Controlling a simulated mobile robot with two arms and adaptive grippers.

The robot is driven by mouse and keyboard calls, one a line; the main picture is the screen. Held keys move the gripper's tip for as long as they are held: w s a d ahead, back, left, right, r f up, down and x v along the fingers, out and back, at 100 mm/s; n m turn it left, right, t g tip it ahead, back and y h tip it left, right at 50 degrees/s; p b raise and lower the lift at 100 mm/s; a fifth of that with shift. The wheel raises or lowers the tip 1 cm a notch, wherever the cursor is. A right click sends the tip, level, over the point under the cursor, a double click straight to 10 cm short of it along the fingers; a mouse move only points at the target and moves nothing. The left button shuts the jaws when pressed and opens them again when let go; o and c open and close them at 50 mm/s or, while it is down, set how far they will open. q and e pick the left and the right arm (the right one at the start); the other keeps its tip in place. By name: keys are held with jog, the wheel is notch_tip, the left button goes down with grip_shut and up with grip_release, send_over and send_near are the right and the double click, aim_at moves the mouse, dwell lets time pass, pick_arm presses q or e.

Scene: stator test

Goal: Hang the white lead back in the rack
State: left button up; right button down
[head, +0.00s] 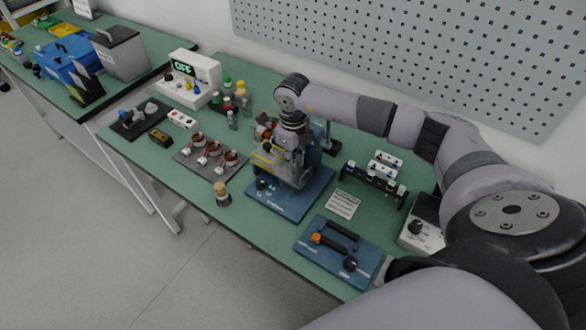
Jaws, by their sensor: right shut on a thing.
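My right gripper (285,158) is over the blue test stand (285,205), pointing down in front of its upright. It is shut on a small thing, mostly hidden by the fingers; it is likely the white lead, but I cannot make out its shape. A copper-wound stator (265,130) shows just behind and left of the gripper. The black rack (372,188) stands on the bench to the right of the stand. It has several white and dark pieces at its top, too small to tell apart. My left gripper is not in view.
A blue panel with a black handle and knob (340,250) lies at the front right. A printed card (342,205) lies between stand and rack. A tray of stators (210,157) and a white meter (190,75) are to the left.

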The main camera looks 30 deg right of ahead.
jog(key=shift+r+p, duration=0.85)
jog(key=shift+r, duration=0.75)
